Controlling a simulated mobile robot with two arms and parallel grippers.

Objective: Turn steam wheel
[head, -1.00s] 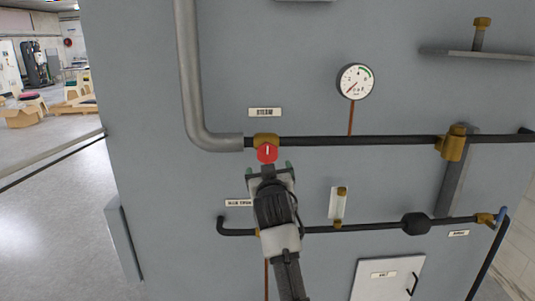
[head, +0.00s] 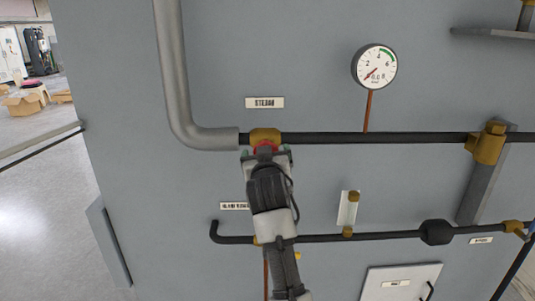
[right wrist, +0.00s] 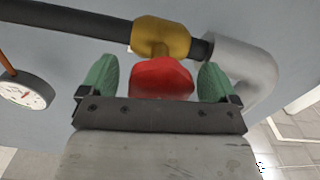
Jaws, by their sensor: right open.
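The red steam wheel (right wrist: 162,77) sits on a brass valve (right wrist: 161,36) in the steam pipe. In the head view only a thin red edge of the wheel (head: 265,145) shows below the brass fitting (head: 265,135), under the "STEAM" label (head: 265,102). My right gripper (head: 266,153) covers the rest of it. In the right wrist view the gripper (right wrist: 158,78) is open, with one green fingertip on each side of the wheel. Gaps show between the fingers and the wheel. My left gripper is not in view.
A pressure gauge (head: 374,66) is mounted right of the valve. A black pipe (head: 370,138) runs right from it, and a grey pipe (head: 172,70) bends upward at left. A lower pipe (head: 380,237) and a small white door (head: 397,284) lie below.

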